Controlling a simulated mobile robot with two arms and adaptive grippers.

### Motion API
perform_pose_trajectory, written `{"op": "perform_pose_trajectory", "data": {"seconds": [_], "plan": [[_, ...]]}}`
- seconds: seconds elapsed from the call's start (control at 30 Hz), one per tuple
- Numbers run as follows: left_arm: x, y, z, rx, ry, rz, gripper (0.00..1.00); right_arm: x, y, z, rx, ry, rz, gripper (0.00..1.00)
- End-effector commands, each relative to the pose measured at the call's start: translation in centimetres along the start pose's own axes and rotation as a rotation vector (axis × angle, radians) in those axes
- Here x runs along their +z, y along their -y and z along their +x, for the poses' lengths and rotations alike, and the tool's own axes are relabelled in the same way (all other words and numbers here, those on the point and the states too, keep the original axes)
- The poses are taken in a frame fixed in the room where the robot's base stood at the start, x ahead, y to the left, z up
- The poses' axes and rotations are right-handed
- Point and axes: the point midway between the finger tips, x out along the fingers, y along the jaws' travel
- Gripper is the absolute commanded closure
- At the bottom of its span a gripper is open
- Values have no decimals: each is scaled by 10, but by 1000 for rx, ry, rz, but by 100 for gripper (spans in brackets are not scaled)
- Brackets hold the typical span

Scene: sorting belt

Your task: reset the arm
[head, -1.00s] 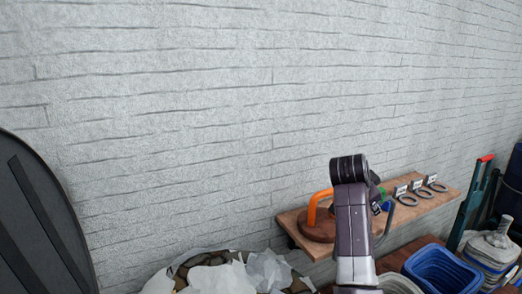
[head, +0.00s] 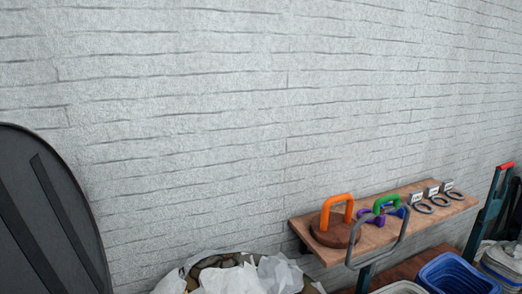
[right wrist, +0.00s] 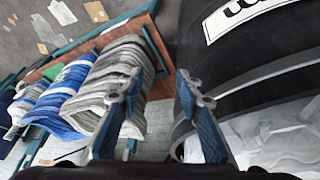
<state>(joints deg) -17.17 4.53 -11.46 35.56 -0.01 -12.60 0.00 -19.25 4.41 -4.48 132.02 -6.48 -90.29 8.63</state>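My right gripper (right wrist: 163,90) shows in the right wrist view, with its two blue-grey fingers spread apart and nothing between them. A dark drum-like object (right wrist: 255,65) with a white label lies behind the right finger. I cannot tell whether the fingers touch either. No gripper or arm of mine shows in the head view, and my left gripper is in neither view.
In the head view a wooden shelf (head: 393,234) on the wall holds an orange handle (head: 337,205), a green handle (head: 386,202) and grey rings. Below stand a blue bin (head: 455,275) and a bag of white scraps (head: 232,277). A dark round panel (head: 40,215) is at left.

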Motion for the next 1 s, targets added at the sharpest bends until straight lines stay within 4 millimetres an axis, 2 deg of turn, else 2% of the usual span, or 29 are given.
{"op": "perform_pose_trajectory", "data": {"seconds": [0.03, 0.1, 0.37, 0.57, 0.77, 0.87, 1.0], "plan": [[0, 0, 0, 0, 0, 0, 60, 16, 5, -5, -19, 16, -34, 67], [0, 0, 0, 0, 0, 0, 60, 33, 11, -12, -46, 33, -78, 67], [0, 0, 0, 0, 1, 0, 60, 87, 32, -42, -143, 85, -215, 67], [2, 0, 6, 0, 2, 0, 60, 96, 39, 6, -145, 102, -219, 67], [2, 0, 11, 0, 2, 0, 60, 114, 46, 59, -145, 124, -221, 67], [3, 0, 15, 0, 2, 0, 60, 130, 50, 94, -146, 140, -224, 67], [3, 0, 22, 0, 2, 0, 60, 163, 56, 152, -147, 165, -230, 67]]}}
